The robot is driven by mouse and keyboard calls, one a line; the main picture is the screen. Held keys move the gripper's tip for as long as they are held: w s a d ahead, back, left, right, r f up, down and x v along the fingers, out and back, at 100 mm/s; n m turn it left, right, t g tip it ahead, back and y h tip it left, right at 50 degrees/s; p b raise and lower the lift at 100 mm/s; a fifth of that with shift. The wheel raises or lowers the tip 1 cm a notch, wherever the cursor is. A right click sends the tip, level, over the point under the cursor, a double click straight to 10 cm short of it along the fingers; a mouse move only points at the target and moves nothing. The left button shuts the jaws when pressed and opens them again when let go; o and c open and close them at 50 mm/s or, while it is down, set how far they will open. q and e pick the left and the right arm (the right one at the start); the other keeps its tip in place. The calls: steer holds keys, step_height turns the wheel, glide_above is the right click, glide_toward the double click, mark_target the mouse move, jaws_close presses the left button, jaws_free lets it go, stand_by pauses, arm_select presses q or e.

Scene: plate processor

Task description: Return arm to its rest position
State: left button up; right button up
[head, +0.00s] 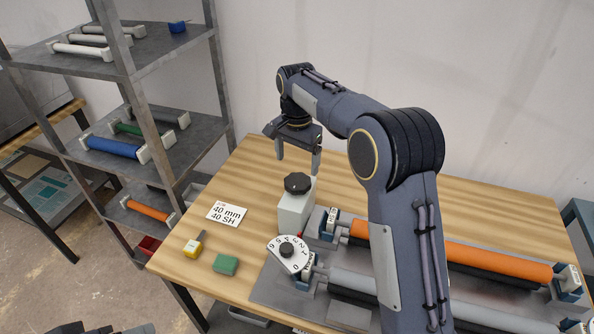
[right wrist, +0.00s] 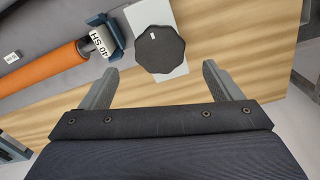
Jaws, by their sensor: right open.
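My right arm reaches over the wooden table (head: 245,185). My right gripper (head: 297,170) is open and empty, pointing down above the back part of the table, just behind a white block with a black knob (head: 297,183). In the right wrist view, the fingers (right wrist: 160,82) stand apart, and the black knob (right wrist: 160,49) shows ahead between them, with no contact visible. Only a dark fragment shows at the bottom left of the head view, and I cannot make out my left gripper there.
The plate processor holds an orange roller (head: 480,262) and a grey roller (head: 350,284), with a numbered dial (head: 288,252) at its left. A metal shelf (head: 190,135) with rollers stands beside the table.

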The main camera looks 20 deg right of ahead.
steer(key=shift+r, duration=0.55)
